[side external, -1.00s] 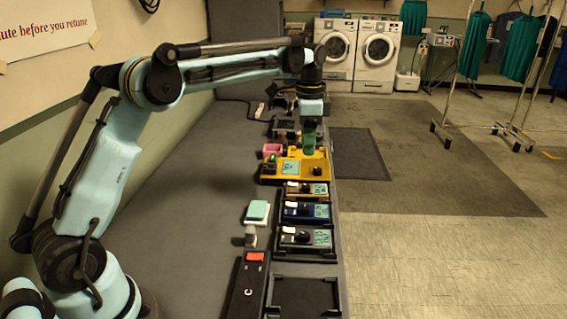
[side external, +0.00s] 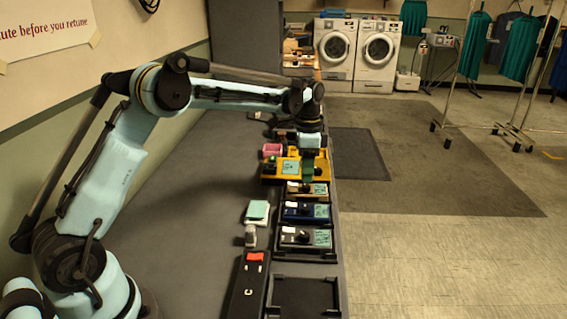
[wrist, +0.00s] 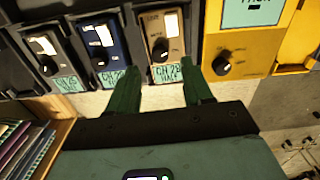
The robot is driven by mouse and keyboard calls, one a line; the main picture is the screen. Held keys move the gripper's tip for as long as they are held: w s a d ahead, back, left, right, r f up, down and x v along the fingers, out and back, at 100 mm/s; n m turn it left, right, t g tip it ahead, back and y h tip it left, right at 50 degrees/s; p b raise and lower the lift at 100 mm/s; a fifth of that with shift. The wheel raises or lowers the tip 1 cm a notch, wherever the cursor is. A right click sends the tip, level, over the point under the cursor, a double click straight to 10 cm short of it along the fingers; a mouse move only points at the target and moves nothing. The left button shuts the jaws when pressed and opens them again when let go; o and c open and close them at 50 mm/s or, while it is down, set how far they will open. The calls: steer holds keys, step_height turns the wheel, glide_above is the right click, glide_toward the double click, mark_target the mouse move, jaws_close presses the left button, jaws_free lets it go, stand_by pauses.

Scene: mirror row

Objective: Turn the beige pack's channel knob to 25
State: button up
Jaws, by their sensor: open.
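The beige pack (wrist: 166,20) lies in the row between a dark blue pack (wrist: 95,28) and a yellow unit (wrist: 215,45) in the wrist view. Its black knob (wrist: 160,48) points up and slightly right. Its teal display (wrist: 168,74) seems to read CH 28, with smaller text below. My gripper (wrist: 161,74) is open and empty. Its green fingers stand on either side of the beige pack's display end, short of the knob in the picture. Contact cannot be told.
A grey pack (side external: 298,240) lies nearest in the row, beyond an empty dark tray (side external: 305,295). The yellow unit has its own black knob (wrist: 221,63) close to one finger. A black device with a red button (side external: 255,257) lies left of the row.

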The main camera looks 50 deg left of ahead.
mark_target(306, 186)
steer(key=shift+f, duration=2.1)
jaws_close()
